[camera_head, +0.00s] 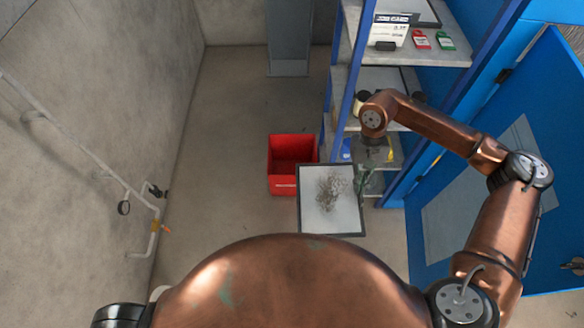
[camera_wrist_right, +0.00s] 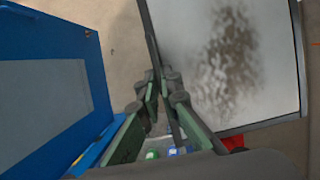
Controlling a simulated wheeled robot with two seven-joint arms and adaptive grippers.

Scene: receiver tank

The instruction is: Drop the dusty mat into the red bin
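The dusty mat (camera_head: 312,208) is a pale grey square with a dark rim and a patch of dark dirt in its middle. My right gripper (camera_head: 363,182) is shut on the mat's right edge in the head view. In the right wrist view the green fingers (camera_wrist_right: 163,88) pinch the dark rim of the mat (camera_wrist_right: 190,45). The red bin (camera_head: 284,187) stands open on the floor, just beyond and left of the mat. The mat covers the bin's near right corner in the head view; its height above the floor is hard to tell. My left gripper is not in view.
A blue-framed shelf (camera_head: 350,75) with several items stands to the right of the bin. A blue door (camera_head: 500,130) is open at the right. A wall pipe with valves (camera_head: 155,215) runs on the left. The floor (camera_head: 215,180) left of the bin is clear.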

